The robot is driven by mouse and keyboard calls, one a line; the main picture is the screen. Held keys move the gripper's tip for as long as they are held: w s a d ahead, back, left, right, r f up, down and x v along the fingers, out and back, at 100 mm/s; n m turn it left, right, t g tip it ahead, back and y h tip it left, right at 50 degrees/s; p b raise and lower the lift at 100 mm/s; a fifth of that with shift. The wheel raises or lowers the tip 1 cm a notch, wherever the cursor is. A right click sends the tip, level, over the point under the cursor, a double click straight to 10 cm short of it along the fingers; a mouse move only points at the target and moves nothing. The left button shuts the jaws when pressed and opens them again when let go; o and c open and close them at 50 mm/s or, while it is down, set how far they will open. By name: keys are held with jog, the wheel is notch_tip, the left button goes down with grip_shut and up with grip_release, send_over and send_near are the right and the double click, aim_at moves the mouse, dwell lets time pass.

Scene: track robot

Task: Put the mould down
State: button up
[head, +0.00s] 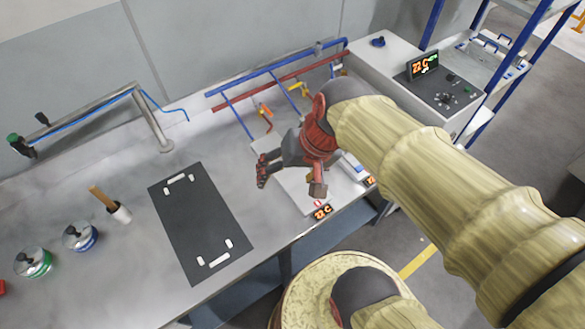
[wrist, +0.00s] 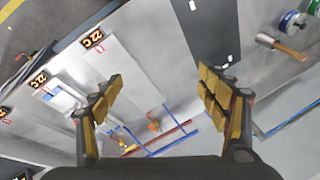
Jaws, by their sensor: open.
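My gripper (head: 289,178) is open over the pale plate with an orange temperature display at the bench's front edge. The wrist view shows the gap between the fingers (wrist: 160,92) empty. I cannot pick out a mould with certainty in either view. The pale plate (wrist: 128,68) lies bare below the gripper where it shows; my gripper hides part of it in the head view. A dark mat (head: 198,228) with white corner marks lies left of the gripper, with no mould on it. It also shows in the wrist view (wrist: 208,32).
A control panel (head: 440,92) is at back right.

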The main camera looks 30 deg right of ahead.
jog(key=r+n, duration=0.1)
jog(key=s+r+n+t+h, duration=0.1)
jog(key=r+n, duration=0.1)
jog(key=s+r+n+h, duration=0.1)
jog(key=shift+d+r+n+t, duration=0.1)
jog(key=shift+r+n+t, duration=0.05)
jog(key=shift+n+t, duration=0.2)
